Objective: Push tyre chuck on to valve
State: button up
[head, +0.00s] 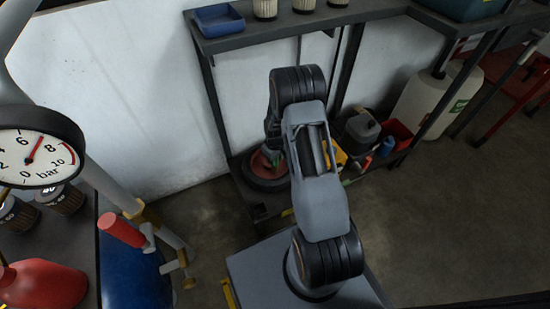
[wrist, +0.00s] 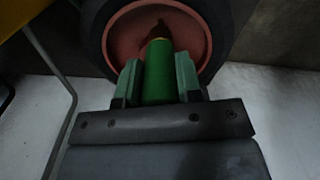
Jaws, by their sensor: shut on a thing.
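The tyre chuck (wrist: 158,82) is a green cylinder with a brass-coloured front end. My gripper (wrist: 157,70) is shut on it, with one green finger on each side. The chuck points at a wheel with a red rim (wrist: 125,32) and black tyre in the wrist view. A dark reddish-brown shape stands just beyond the chuck's front. I cannot tell if it is the valve, or whether the chuck touches it. In the head view the wheel (head: 266,184) lies on the low shelf at the left, and my arm partly hides it and my gripper.
A dark metal rack (head: 212,105) stands against the white wall, with a blue tray (head: 218,20) on top. A grey canister (head: 361,130) and red bin (head: 397,133) sit on the low shelf right of my arm. A pressure gauge (head: 38,146) is at the left.

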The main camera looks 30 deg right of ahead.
jog(key=shift+f, duration=0.3)
jog(key=o, duration=1)
jog(key=shift+o, duration=0.2)
jog(key=shift+r, duration=0.1)
notch_tip(320, 180, up, 14)
jog(key=p, duration=0.5)
jog(key=s+a+r+m+t+p, duration=0.1)
jog(key=s+a+r+p, duration=0.2)
jog(key=r, duration=1.4)
jog(key=s+a+r+m+t+p, duration=0.1)
jog(key=s+a+r+p, duration=0.2)
jog(key=s+r+p, duration=0.6)
jog(key=s+a+r+m+t+p, duration=0.1)
jog(key=s+a+r+p, duration=0.3)
jog(key=r+p, duration=1.3)
notch_tip(320, 180, up, 9)
jog(key=shift+s+f+t, duration=0.2)
jog(key=shift+s+t, duration=0.1)
jog(key=shift+s, duration=0.65)
jog(key=shift+s+a+r+p, duration=0.2)
jog(key=shift+s+r+p, duration=0.1)
jog(key=shift+s+p, duration=0.1)
jog(key=shift+c, duration=0.2)
